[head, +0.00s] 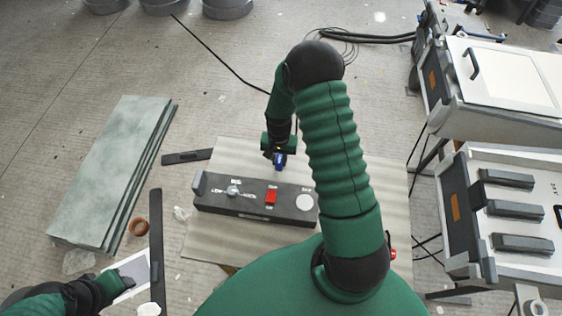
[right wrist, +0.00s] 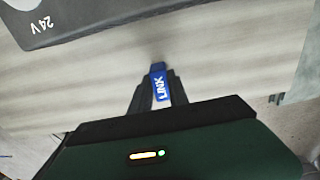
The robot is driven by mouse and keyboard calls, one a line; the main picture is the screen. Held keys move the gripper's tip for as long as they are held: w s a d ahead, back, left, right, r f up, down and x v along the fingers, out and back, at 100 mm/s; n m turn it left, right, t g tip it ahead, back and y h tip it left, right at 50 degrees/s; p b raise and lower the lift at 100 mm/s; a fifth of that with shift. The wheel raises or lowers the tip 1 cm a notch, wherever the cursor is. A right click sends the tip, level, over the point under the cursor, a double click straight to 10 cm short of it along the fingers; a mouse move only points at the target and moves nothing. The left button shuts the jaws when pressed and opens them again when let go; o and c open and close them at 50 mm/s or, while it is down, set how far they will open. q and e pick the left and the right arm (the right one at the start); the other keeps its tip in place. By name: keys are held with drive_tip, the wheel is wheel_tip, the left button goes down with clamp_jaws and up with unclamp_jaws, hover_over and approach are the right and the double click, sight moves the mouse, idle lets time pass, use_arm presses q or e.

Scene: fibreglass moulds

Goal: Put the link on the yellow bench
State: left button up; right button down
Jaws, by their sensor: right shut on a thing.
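The link is a small blue piece with white LINK lettering (right wrist: 158,84). It sits between the fingertips of my right gripper (right wrist: 155,88), which is shut on it. In the head view the blue link (head: 280,161) shows just below the dark fingers of my right gripper (head: 279,153), over the far part of a pale beige bench top (head: 245,240). No clearly yellow bench shows; this top looks beige. I cannot tell whether the link touches it. My left gripper (head: 122,282) is at the lower left, partly blurred into a pale plate, and its jaws are unclear.
A dark control box (head: 255,199) with a red switch stands on the bench top, near the link. Greenish sheets (head: 110,175) lie stacked at the left. Dark bars (head: 187,157) lie beside the bench top. Grey-and-white machines (head: 515,215) stand at the right.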

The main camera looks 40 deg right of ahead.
sight(280, 161)
drive_tip(key=shift+s+f, duration=0.15)
drive_tip(key=shift+f, duration=0.4)
drive_tip(key=c, duration=1.3)
unclamp_jaws()
drive_tip(key=shift+o, duration=0.2)
wheel_tip(280, 161, up, 12)
drive_tip(key=s+a+r+n+t, duration=0.1)
drive_tip(key=s+a+r+n, duration=0.2)
drive_tip(key=a, duration=0.5)
drive_tip(key=s+a+r+n+t, duration=0.1)
drive_tip(key=s+a+r+n, duration=0.3)
drive_tip(key=a+n, duration=0.3)
drive_tip(key=shift+s+a+t, duration=0.3)
drive_tip(key=shift+s+a, duration=0.4)
drive_tip(key=shift+s, duration=0.05)
